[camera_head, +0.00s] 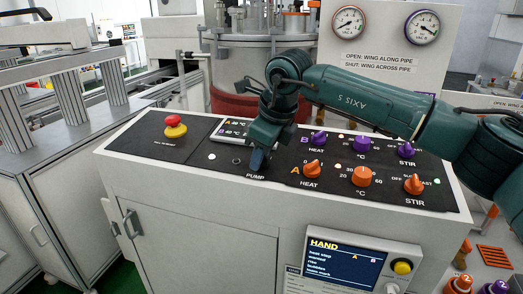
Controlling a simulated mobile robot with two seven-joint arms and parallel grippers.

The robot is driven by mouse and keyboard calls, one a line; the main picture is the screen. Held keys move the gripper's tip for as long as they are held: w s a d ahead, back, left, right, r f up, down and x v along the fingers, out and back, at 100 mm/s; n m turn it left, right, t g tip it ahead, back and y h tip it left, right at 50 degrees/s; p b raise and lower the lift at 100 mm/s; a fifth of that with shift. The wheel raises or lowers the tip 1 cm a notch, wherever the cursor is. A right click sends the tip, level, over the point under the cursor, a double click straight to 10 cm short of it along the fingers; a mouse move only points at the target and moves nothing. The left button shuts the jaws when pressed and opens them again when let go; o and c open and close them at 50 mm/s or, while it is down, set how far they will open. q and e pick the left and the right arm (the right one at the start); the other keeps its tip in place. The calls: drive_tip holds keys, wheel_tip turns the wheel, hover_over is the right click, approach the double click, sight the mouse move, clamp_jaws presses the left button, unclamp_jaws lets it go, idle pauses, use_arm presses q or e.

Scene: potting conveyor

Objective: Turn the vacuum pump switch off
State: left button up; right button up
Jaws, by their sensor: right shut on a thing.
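The pump switch (257,161) is a small dark knob on the black top of the control panel, just above the PUMP label (255,177). My right gripper (259,151) comes down on it from above and is shut on it. The gripper hides most of the knob, so I cannot tell which way its wing points. A small dark lamp (236,161) and a white lit lamp (211,156) sit to its left. My left gripper is not in view.
A red and yellow stop button (175,127) is at the panel's left. Purple HEAT (319,138) and orange HEAT (312,169) knobs stand close on the right, among several other knobs. My right arm crosses above them. A HAND display (345,262) is on the front, gauges (348,22) behind.

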drive_tip(key=shift+w+r+n+g+p, duration=0.15)
drive_tip(key=shift+n+p, duration=0.1)
drive_tip(key=shift+n, duration=0.25)
drive_tip(key=shift+s+r+n+g+p, duration=0.1)
drive_tip(key=shift+n+g+p, duration=0.1)
drive_tip(key=shift+n, duration=0.3)
drive_tip(key=n+g+p, duration=0.1)
drive_tip(key=n+p, duration=0.1)
drive_tip(key=n, duration=0.1)
drive_tip(key=shift+w+n, duration=0.15)
drive_tip(key=shift+n, duration=0.25)
drive_tip(key=shift+n+g+p, duration=0.25)
drive_tip(key=shift+n+p, duration=0.2)
drive_tip(key=shift+n, duration=0.25)
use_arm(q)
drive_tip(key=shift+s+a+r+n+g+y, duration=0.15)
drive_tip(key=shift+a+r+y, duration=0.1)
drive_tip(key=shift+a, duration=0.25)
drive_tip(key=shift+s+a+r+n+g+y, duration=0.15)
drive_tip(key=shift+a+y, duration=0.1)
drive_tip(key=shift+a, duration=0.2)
use_arm(e)
drive_tip(key=shift+f, duration=0.1)
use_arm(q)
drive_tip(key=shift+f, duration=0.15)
use_arm(e)
drive_tip(key=shift+n, duration=0.3)
drive_tip(key=o, duration=1)
